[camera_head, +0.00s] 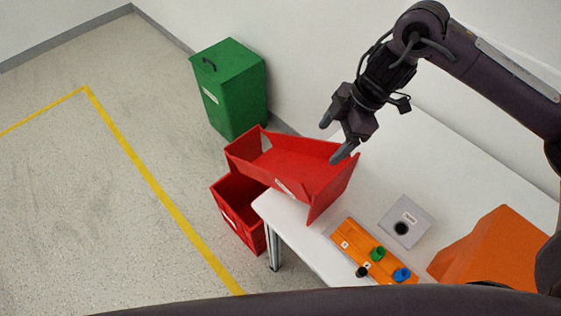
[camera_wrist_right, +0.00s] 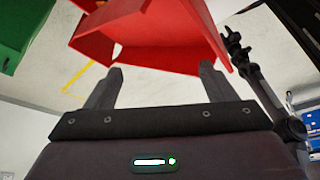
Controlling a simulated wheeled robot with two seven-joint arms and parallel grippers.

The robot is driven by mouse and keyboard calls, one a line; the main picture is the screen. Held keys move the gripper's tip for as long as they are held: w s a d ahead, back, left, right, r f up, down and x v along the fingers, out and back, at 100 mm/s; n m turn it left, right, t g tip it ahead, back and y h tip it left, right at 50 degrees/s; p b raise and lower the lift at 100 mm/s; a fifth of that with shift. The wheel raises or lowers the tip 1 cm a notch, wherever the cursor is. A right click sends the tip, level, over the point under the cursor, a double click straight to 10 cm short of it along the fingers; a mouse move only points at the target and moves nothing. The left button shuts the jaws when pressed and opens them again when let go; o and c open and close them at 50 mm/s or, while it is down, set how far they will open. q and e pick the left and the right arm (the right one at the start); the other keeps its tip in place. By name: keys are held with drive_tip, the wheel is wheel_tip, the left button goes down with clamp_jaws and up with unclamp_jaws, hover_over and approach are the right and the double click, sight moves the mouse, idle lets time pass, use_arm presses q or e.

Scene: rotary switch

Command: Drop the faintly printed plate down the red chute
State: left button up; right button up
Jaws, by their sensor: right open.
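The red chute (camera_head: 307,169) slopes over the left end of the white table, above an open red bin (camera_head: 238,212). My right gripper (camera_head: 334,140) is open, its jaws above the upper right part of the chute. In the right wrist view the gap between the fingers (camera_wrist_right: 160,73) holds nothing, and the red chute (camera_wrist_right: 150,35) lies beyond the fingertips. I cannot make out a faintly printed plate in either view. A small pale patch shows at the chute's far left corner; I cannot tell what it is. My left gripper is out of view.
A green lidded bin (camera_head: 232,90) stands behind the chute. On the table are a grey box (camera_head: 407,220) with a dark round spot, an orange strip (camera_head: 352,240) with coloured knobs, and an orange wedge (camera_head: 485,252). Yellow lines mark the open floor at left.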

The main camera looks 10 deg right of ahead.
drive_tip(key=v, duration=0.6)
drive_tip(key=shift+r+p, duration=0.15)
drive_tip(key=shift+p, duration=0.2)
drive_tip(key=shift+d, duration=0.1)
